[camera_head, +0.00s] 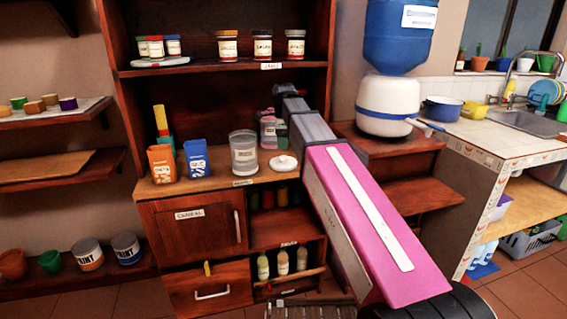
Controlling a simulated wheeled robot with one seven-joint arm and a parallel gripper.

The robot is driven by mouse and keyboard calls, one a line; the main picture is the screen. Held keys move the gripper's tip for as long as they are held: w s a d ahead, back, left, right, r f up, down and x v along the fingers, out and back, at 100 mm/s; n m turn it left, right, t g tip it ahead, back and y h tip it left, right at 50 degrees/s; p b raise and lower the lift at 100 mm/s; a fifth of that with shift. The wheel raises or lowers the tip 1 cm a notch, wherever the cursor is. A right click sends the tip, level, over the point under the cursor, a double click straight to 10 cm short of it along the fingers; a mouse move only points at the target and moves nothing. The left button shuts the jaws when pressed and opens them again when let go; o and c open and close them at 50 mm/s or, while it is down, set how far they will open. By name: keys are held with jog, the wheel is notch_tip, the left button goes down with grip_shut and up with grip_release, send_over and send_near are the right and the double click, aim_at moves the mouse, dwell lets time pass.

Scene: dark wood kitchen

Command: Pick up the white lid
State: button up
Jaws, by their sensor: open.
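The white lid (284,163) is a small round disc with a knob on top. It lies on the wooden counter of the cabinet, just right of a clear jar (243,152) with a white label. My arm reaches in from the lower right, past the right side of the lid, and its grey far end is above and behind the lid. I cannot make out the fingers of my gripper; they seem hidden by the arm.
An orange box (162,164) and a blue box (196,159) stand left of the jar. A pinkish jar (268,132) stands behind the lid, close to my arm. A shelf with labelled jars (228,46) is above. A water dispenser (388,103) stands to the right.

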aim_at(283, 156)
jog(key=shift+w+a+f, duration=0.1)
jog(key=shift+w+f, duration=0.05)
jog(key=shift+f, duration=3.05)
jog(key=c, duration=1)
